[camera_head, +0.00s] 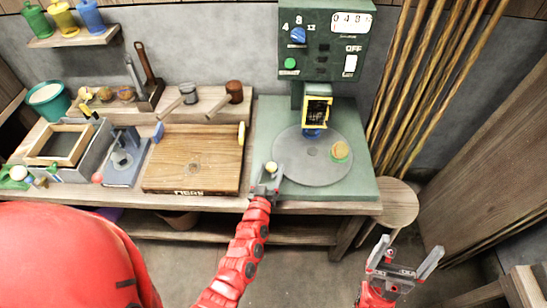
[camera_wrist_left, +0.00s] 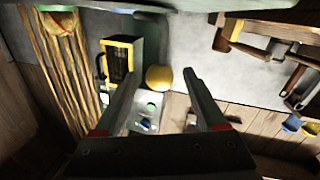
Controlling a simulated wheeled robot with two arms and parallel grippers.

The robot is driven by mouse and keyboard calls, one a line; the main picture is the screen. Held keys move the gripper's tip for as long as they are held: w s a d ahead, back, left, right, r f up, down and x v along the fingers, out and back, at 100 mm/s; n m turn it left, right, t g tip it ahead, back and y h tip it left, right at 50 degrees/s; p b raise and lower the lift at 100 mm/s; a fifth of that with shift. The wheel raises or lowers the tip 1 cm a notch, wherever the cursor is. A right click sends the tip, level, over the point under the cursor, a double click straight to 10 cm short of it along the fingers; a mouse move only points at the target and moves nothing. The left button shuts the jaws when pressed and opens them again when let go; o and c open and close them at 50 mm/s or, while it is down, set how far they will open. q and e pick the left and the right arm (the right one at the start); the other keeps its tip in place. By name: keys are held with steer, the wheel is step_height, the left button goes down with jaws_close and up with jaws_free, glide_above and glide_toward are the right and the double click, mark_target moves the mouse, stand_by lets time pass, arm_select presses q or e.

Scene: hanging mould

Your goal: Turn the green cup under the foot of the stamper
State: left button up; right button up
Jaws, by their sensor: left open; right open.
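The green cup (camera_head: 340,152) stands on the right part of the stamper's round grey turntable (camera_head: 300,173). Its top looks tan. What seems to be the cup, green and orange, is cut off at the upper left of the left wrist view (camera_wrist_left: 57,22). The stamper's blue foot (camera_head: 312,133) hangs under its yellow and black head (camera_head: 317,112), left of the cup. A round yellow knob (camera_head: 271,167) is at the turntable's left edge. My left gripper (camera_head: 266,178) is open just in front of this knob, which shows between its fingers (camera_wrist_left: 158,77). My right gripper (camera_head: 407,251) is open and empty, right of the bench.
The green control panel (camera_head: 325,40) rises behind the turntable. A wooden board (camera_head: 192,165) lies to the left, with a grey press (camera_head: 124,158) beyond it. A round wooden stool (camera_head: 396,203) and upright poles (camera_head: 420,80) stand at the right.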

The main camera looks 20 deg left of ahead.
arm_select(q)
steer(key=shift+w+a, duration=0.2)
steer(key=shift+w, duration=2.35)
jaws_close()
